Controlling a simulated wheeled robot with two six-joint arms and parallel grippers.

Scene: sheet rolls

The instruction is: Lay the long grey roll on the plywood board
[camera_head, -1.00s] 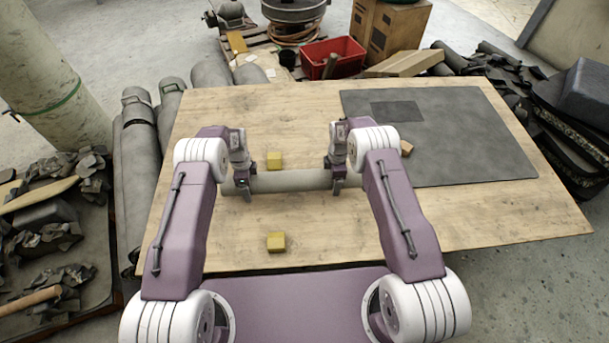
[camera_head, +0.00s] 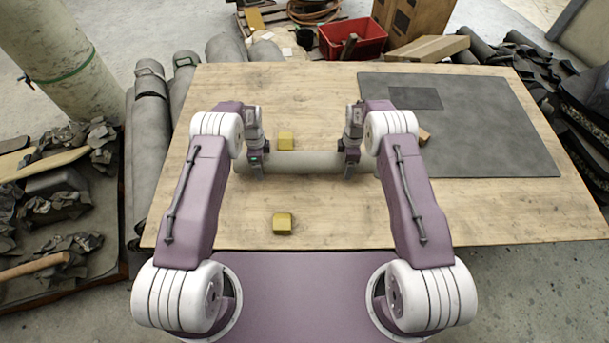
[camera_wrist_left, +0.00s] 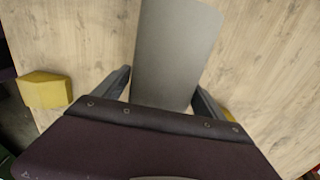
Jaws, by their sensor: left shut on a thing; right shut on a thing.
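The long grey roll (camera_head: 300,162) lies left to right over the plywood board (camera_head: 330,232), between two yellow blocks and close behind it the far one. My left gripper (camera_head: 257,167) is shut on the roll near its left end. My right gripper (camera_head: 348,164) is shut on it nearer its right end. In the left wrist view the roll (camera_wrist_left: 175,55) runs between the fingers of my left gripper (camera_wrist_left: 160,97). I cannot tell whether the roll touches the board or hangs just above it.
One yellow block (camera_head: 286,141) sits just beyond the roll, another (camera_head: 282,223) on the near side. A dark grey sheet (camera_head: 480,140) covers the board's right part, with a small brown block (camera_head: 424,136) at its left edge.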

